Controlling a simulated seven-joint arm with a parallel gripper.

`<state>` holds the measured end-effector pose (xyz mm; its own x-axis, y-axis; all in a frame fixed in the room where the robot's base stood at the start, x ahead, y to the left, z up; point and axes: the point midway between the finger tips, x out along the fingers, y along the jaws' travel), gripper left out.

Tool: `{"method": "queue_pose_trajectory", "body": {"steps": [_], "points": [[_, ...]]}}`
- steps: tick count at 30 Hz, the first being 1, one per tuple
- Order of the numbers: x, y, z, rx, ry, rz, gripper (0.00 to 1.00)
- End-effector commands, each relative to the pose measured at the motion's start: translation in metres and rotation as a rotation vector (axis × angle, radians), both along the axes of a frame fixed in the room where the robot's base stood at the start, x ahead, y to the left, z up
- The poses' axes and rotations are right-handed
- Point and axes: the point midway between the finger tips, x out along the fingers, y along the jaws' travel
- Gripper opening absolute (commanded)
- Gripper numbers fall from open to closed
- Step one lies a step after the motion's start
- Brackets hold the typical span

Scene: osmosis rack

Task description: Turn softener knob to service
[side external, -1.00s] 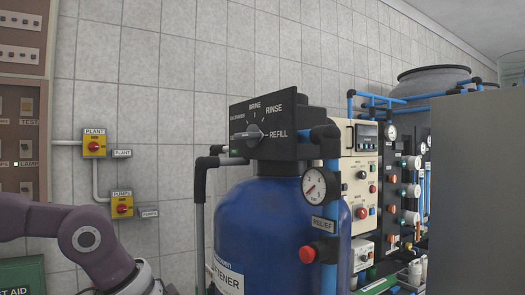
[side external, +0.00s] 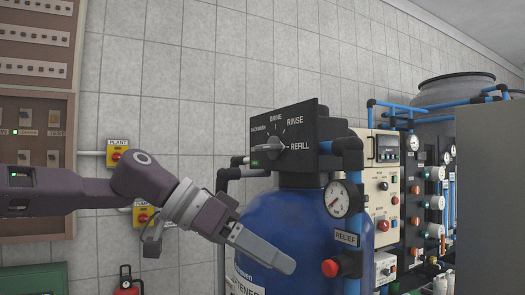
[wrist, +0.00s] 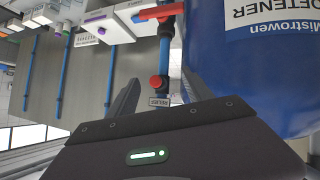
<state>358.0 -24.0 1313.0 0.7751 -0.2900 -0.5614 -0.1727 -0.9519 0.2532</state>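The bar lies nearly level across the dial. I cannot tell which end is the pointer. Backwash, brine, rinse and refill labels ring the dial, with a green label at lower left. My gripper (side external: 268,252) is in front of the tank, below the knob and apart from it.
A pressure gauge (side external: 342,199) and a red relief knob (side external: 330,268) sit on the blue pipe right of the tank. A control panel (side external: 382,190) stands farther right. Yellow plant and pumps switches (side external: 118,152) are on the tiled wall at left.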

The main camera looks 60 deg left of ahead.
Motion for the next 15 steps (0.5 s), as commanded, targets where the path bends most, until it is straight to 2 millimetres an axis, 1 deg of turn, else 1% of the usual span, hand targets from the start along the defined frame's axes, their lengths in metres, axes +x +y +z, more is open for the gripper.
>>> {"method": "queue_pose_trajectory", "body": {"steps": [1,2,3,4,6,7,9,10,11,15], "points": [[0.015,0.033,0.041,-0.006,-0.141,0.044,0.71],[0.021,0.054,0.065,0.007,-0.233,0.068,0.77],[0.023,0.082,0.095,0.037,-0.342,0.106,0.84],[0.023,0.1,0.113,0.062,-0.411,0.136,0.89],[0.016,0.136,0.146,0.123,-0.532,0.198,0.89],[0.013,0.146,0.156,0.145,-0.569,0.218,0.89],[0.008,0.162,0.17,0.18,-0.622,0.251,0.89],[0.009,0.165,0.173,0.189,-0.632,0.255,0.89],[0.011,0.167,0.174,0.193,-0.638,0.258,0.89],[0.038,0.166,0.173,0.193,-0.636,0.253,0.89]]}}
